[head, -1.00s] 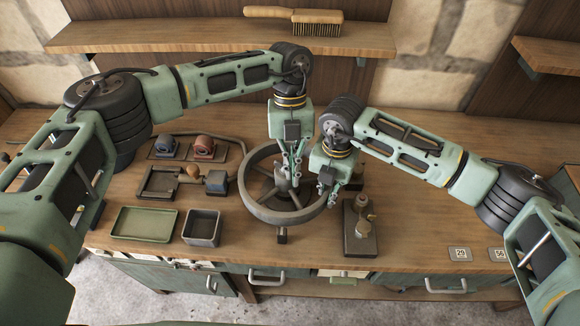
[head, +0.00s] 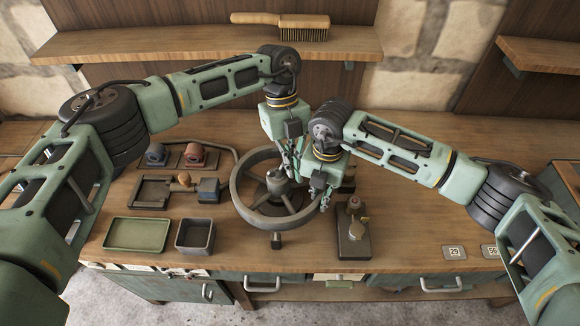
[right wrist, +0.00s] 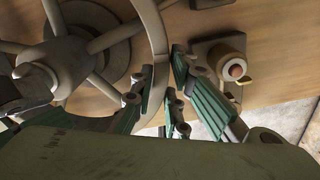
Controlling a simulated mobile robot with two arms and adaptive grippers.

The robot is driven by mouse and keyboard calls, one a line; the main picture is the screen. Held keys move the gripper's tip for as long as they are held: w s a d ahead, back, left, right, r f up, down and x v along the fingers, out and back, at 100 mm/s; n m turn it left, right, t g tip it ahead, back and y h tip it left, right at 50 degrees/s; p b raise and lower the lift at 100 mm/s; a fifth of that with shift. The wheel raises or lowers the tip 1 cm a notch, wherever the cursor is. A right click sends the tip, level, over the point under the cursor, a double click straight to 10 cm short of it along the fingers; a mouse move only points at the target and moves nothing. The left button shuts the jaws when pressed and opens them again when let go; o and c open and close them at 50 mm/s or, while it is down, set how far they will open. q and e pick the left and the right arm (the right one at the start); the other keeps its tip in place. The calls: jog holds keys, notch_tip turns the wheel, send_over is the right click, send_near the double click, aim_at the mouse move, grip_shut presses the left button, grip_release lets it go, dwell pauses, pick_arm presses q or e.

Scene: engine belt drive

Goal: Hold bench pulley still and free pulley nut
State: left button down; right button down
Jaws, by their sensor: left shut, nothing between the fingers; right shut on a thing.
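The bench pulley (head: 248,207) is a grey spoked wheel lying flat above the bench, with a raised hub (head: 276,181) at its middle. It also shows in the right wrist view (right wrist: 156,47). I cannot make out the pulley nut apart from the hub. My left gripper (head: 297,177) is shut and empty, just right of the hub and over the wheel. My right gripper (head: 322,204) is shut on the pulley's right rim; in the right wrist view its green-padded fingers (right wrist: 165,90) stand at the rim.
A dark block with a brass fitting (head: 353,230) stands right of the pulley. A green tray (head: 137,248) and a grey bin (head: 194,250) sit at front left. Behind them are a vise-like fixture (head: 207,190) and small blue and red parts. The bench right of the block is largely clear.

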pick_arm(q)
jog(key=shift+w+d, duration=0.1)
jog(key=shift+w, duration=0.45)
jog(key=shift+w+n, duration=0.1)
jog(key=shift+n, duration=0.4)
dwell(0.9)
